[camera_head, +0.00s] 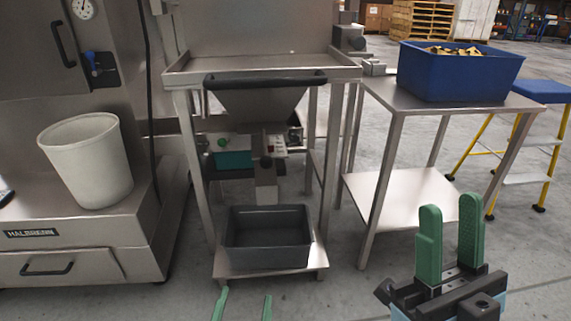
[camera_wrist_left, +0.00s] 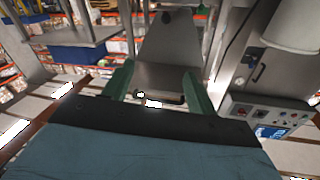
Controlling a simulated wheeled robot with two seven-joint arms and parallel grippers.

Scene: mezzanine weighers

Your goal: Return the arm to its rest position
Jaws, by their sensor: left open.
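My left gripper (camera_head: 243,304) shows only its two green fingertips at the bottom edge of the head view. They stand apart with nothing between them, over the floor in front of the weigher stand. In the left wrist view the same gripper (camera_wrist_left: 160,90) has its green fingers spread and empty. My right gripper (camera_head: 450,240) is at the lower right of the head view, its green fingers pointing up with an empty gap between them. Most of my left arm is out of the head view.
A steel weigher stand (camera_head: 345,72) holds a hopper above a dark grey bin (camera_head: 268,258). A white bucket (camera_head: 88,160) stands on the machine ledge at left. A blue crate (camera_head: 455,78) sits on a steel table (camera_head: 385,95). A yellow-legged step stool (camera_head: 545,92) is at right.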

